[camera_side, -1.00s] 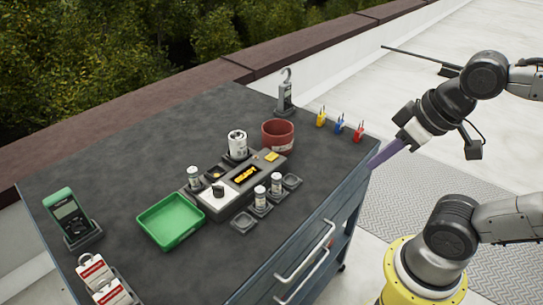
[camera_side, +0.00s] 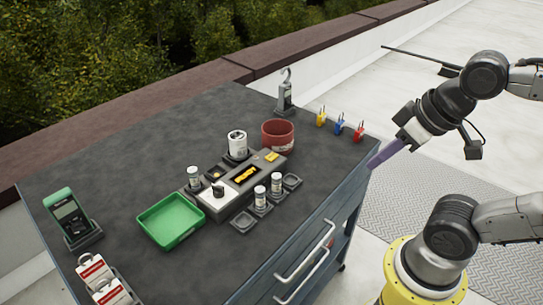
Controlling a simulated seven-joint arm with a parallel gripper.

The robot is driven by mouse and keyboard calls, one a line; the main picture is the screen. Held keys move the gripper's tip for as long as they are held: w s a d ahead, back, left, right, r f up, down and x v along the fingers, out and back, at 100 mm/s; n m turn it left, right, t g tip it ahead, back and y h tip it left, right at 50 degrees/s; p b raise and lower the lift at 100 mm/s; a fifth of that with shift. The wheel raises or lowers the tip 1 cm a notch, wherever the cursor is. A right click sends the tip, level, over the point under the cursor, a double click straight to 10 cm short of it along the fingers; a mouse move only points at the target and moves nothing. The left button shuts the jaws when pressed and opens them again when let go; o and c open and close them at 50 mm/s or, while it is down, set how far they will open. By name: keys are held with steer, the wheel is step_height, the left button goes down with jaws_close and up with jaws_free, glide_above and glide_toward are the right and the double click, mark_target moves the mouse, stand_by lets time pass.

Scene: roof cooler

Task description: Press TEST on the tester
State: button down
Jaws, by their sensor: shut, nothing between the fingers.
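The tester (camera_side: 262,169) is a grey box in the middle of the dark cart top. It has a dark display with yellow marks (camera_side: 245,173), a yellow-orange patch (camera_side: 272,156) at its far right end and a white plate with a black knob (camera_side: 218,190) at its near left end. Which part is TEST cannot be read at this size. My gripper (camera_side: 376,163) is at the cart's right edge, well to the right of the tester and apart from it. Its purple fingers are shut with nothing between them.
White cylinders (camera_side: 276,183) stand in holders around the tester, with a larger one (camera_side: 237,143) behind. A red bowl (camera_side: 278,135), a hook device (camera_side: 286,93) and coloured padlocks (camera_side: 339,125) stand towards my gripper. A green tray (camera_side: 170,221), green meter (camera_side: 67,215) and red-white tags (camera_side: 95,270) are left.

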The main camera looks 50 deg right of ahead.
steer(key=w+d+r+n+t+h, duration=0.1)
steer(key=w+d+r+t+h, duration=0.15)
steer(key=w+r, duration=0.3)
steer(key=w+d+r+n+t+h, duration=0.1)
steer(key=w+d+r+t, duration=0.25)
steer(key=w, duration=0.35)
steer(key=n+g+y, duration=0.3)
steer(key=n+y, duration=0.3)
steer(key=n, duration=0.3)
glide_above(276, 157)
step_height(276, 157, down, 15)
steer(key=shift+h, duration=0.25)
steer(key=shift+f, duration=0.15)
steer(key=shift+f, duration=4.3)
